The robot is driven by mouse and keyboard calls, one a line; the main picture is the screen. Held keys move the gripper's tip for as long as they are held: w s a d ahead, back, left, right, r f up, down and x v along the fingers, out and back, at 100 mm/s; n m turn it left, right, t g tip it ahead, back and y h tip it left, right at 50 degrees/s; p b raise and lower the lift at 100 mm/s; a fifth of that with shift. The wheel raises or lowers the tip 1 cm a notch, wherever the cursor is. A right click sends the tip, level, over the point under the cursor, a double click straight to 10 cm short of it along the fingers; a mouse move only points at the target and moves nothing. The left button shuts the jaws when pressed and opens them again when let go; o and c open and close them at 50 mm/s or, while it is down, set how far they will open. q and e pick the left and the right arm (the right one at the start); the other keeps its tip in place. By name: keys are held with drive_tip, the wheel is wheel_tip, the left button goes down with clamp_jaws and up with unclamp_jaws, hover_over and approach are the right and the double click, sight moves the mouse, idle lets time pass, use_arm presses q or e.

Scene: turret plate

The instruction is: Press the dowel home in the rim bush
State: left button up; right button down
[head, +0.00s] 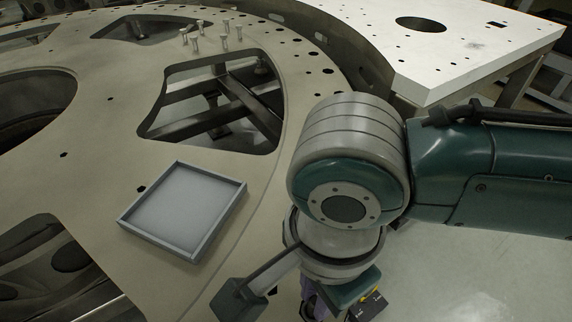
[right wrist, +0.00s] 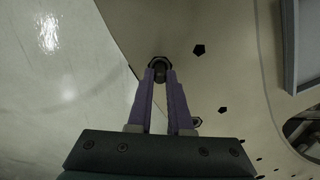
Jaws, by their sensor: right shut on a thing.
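My right gripper (right wrist: 160,80) is shut, its two purple fingers closed on a small dark dowel (right wrist: 160,69) at their tips. In the right wrist view the dowel is seen almost end-on, against a dark round rim bush (right wrist: 158,61) close to the plate's outer edge. How deep the dowel sits in the bush cannot be told, as the fingertips cover most of it. In the head view only a bit of the purple fingers shows at the bottom edge, below my right wrist; dowel and bush are hidden there. My left gripper is not in view.
The large beige turret plate (head: 100,150) has big cutouts and small holes. A shallow grey tray (head: 206,250) lies on it. Several upright pins (head: 224,42) stand at the far side. A white table (head: 470,45) stands at the back right. Open floor lies beyond the rim.

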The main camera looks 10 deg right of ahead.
drive_tip(key=shift+f, duration=0.55)
idle(0.7)
drive_tip(key=c, duration=0.9)
unclamp_jaws()
wheel_tip(320, 180, up, 7)
drive_tip(key=p, duration=0.8)
drive_tip(key=shift+r+p, duration=0.15)
drive_tip(key=shift+p, duration=0.25)
